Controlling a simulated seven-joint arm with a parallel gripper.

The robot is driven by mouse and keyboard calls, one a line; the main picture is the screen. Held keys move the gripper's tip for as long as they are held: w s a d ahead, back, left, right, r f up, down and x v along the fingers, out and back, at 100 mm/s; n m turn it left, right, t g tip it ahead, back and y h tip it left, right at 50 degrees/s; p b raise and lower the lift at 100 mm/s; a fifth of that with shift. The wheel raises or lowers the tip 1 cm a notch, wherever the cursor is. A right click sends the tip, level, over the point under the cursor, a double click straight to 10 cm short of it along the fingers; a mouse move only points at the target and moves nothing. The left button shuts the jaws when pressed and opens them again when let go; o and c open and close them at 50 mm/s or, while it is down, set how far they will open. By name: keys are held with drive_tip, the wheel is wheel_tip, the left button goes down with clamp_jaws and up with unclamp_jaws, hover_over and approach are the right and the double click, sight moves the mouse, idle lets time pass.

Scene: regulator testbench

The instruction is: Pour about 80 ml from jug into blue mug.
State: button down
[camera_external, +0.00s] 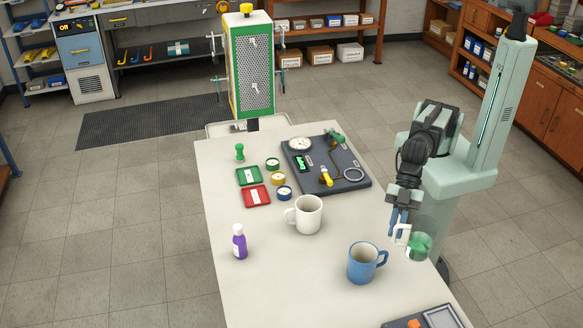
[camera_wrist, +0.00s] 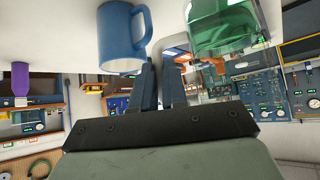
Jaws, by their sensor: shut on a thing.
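The jug (camera_external: 420,247) is clear with green liquid in it and has a white handle (camera_external: 402,235). My gripper (camera_external: 398,222) is shut on the jug's handle, near the table's right edge. Whether the jug touches the table is hard to tell; no stream of liquid shows. The blue mug (camera_external: 361,264) stands upright on the table, left of and nearer the camera than the jug, with its handle toward the right. In the wrist view the fingers (camera_wrist: 160,85) lie between the blue mug (camera_wrist: 121,38) and the green jug (camera_wrist: 222,25).
A white mug (camera_external: 308,215) stands behind and left of the blue mug. A purple bottle (camera_external: 239,242) stands at the table's left. A dark regulator board (camera_external: 345,183), coloured trays and small dishes lie farther back. A grey device (camera_external: 438,317) sits at the front edge.

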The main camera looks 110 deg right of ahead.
drive_tip(key=shift+w+d+r+m+t+h, duration=0.15)
drive_tip(key=shift+m+t+h, duration=0.2)
drive_tip(key=shift+m, duration=0.3)
drive_tip(key=shift+w+r+m+t+h, duration=0.1)
drive_tip(key=shift+w+m+t+h, duration=0.15)
drive_tip(key=shift+m, duration=0.35)
drive_tip(key=shift+w+d+r+m+t+h, duration=0.1)
drive_tip(key=shift+m+t+h, duration=0.3)
drive_tip(key=shift+m, duration=0.25)
drive_tip(key=shift+w, duration=0.2)
drive_tip(key=w+m+g+y, duration=0.1)
drive_tip(key=g, duration=0.2)
drive_tip(key=f+m+g+y, duration=0.1)
drive_tip(key=g, duration=0.2)
drive_tip(key=w+d+m+g+y, duration=0.1)
drive_tip(key=g, duration=0.2)
drive_tip(key=shift+w+f+m+g, duration=0.2)
drive_tip(key=shift+w+m+g, duration=0.1)
drive_tip(key=shift+g, duration=0.1)
drive_tip(key=shift+s+f+m+g+y, duration=0.15)
drive_tip(key=shift+f+g+y, duration=0.05)
drive_tip(key=shift+f+g, duration=0.25)
drive_tip(key=shift+s+f+m+g+y, duration=0.1)
drive_tip(key=shift+f+m+g+y, duration=0.15)
drive_tip(key=shift+g, duration=0.2)
